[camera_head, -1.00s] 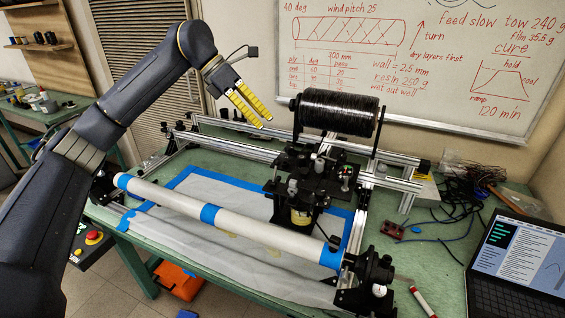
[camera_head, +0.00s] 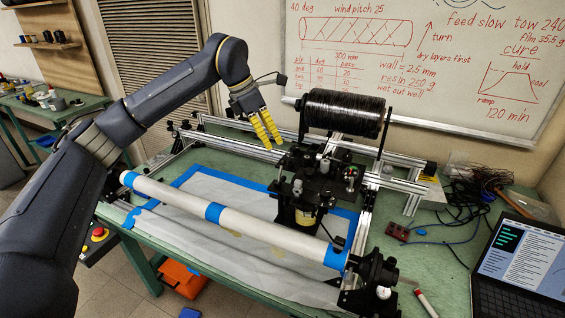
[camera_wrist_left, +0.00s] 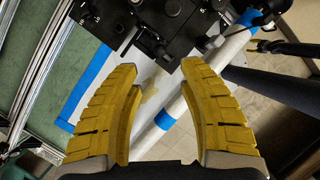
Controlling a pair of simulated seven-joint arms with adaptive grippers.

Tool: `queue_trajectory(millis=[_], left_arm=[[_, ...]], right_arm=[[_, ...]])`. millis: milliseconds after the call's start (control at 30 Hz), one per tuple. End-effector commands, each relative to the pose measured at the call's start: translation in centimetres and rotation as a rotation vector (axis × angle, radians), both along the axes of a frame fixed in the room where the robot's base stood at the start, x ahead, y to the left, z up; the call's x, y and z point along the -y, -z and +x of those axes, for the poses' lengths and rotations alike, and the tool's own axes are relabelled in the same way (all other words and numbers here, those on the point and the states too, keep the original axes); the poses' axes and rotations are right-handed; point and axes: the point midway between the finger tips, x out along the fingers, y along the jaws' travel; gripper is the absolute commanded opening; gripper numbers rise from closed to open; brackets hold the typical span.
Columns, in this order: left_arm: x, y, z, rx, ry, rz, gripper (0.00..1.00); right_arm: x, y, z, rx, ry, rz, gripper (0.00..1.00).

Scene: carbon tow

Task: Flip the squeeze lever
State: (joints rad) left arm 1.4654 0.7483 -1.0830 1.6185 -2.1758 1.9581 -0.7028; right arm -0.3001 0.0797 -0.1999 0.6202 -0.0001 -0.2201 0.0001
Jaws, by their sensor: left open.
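My left gripper (camera_head: 272,143) has yellow fingers. It is open and empty, above and just left of the black carriage (camera_head: 298,205) on the winding frame. In the left wrist view the fingers of my left gripper (camera_wrist_left: 160,70) are spread apart, with the carriage (camera_wrist_left: 150,28) beyond their tips. The carriage carries black plates, pale round knobs and a yellowish cup (camera_head: 304,218) low down. I cannot tell for sure which small part is the squeeze lever. No contact between fingers and carriage shows.
A white tube with blue tape bands (camera_head: 180,197) runs across the front of the frame. A black tow spool (camera_head: 342,112) stands above the carriage at the back. Aluminium rails (camera_head: 235,145) lie behind. A laptop (camera_head: 525,260) and tangled cables (camera_head: 480,185) are at the right.

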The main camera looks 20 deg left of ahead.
Motion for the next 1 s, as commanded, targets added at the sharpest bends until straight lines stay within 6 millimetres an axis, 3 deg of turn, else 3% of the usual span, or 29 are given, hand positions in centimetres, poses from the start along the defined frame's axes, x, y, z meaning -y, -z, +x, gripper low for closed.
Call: queue_trajectory(millis=[200, 500, 1000], left_arm=[[1.5, 3.8, 0.6, -0.003, 0.001, -0.001, 0.41], [2.8, 7.4, 1.4, -0.002, 0.001, -0.002, 0.41], [3.3, 8.9, 1.7, 0.001, 0.0, -0.002, 0.41]], right_arm=[[0.0, 0.0, 0.0, 0.0, 0.0, 0.0, 0.51], [0.0, 0.0, 0.0, 0.0, 0.0, 0.0, 0.51], [0.0, 0.0, 0.0, 0.0, 0.0, 0.0, 0.51]])
